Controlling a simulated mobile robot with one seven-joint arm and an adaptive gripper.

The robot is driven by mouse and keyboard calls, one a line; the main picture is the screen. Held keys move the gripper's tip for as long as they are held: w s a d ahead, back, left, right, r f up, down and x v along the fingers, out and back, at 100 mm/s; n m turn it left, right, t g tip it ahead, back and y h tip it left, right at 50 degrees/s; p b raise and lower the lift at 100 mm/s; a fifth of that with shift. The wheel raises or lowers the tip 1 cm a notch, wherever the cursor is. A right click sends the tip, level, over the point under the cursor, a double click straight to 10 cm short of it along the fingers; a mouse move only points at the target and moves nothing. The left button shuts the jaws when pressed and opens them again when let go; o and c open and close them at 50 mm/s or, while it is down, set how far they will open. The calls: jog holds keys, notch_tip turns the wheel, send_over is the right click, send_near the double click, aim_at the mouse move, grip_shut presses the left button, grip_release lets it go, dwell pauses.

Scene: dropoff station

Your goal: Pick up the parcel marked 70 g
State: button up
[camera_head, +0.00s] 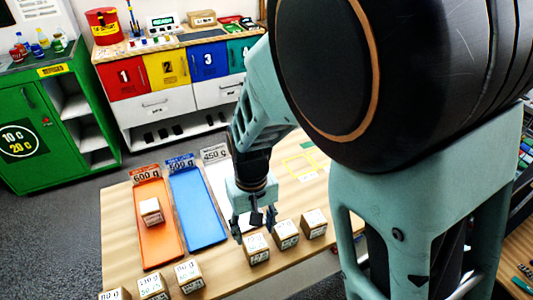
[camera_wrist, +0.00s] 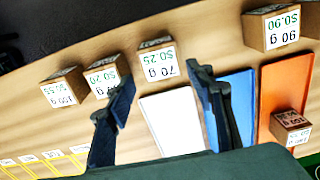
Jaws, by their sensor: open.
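The parcel marked 70 g (camera_wrist: 157,62) is a small tan box with a white label reading 70 g and $0.25. In the wrist view it shows between and beyond my open fingers (camera_wrist: 160,74). In the head view I take it to be the leftmost box (camera_head: 257,249) of the right-hand three, by its place in the row. My gripper (camera_head: 254,226) points down just above and behind that box, open and empty. The fingers do not appear to touch it; the exact height gap is hard to tell.
Two similar parcels (camera_head: 286,234) (camera_head: 314,222) stand close to its right in the head view. Several more, including the 90 g one (camera_head: 188,276), stand to the left. Orange (camera_head: 163,238), blue (camera_head: 196,205) and white (camera_wrist: 172,123) trays lie behind; a parcel (camera_head: 151,211) sits in the orange one.

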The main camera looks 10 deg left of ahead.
aim_at(255, 242)
notch_tip(255, 242, down, 8)
jog(key=shift+s+r, duration=0.15)
jog(key=shift+r, duration=0.05)
dwell(0.3)
jog(key=c, duration=0.9)
jog(key=shift+r, duration=0.1)
jog(key=shift+c, duration=0.2)
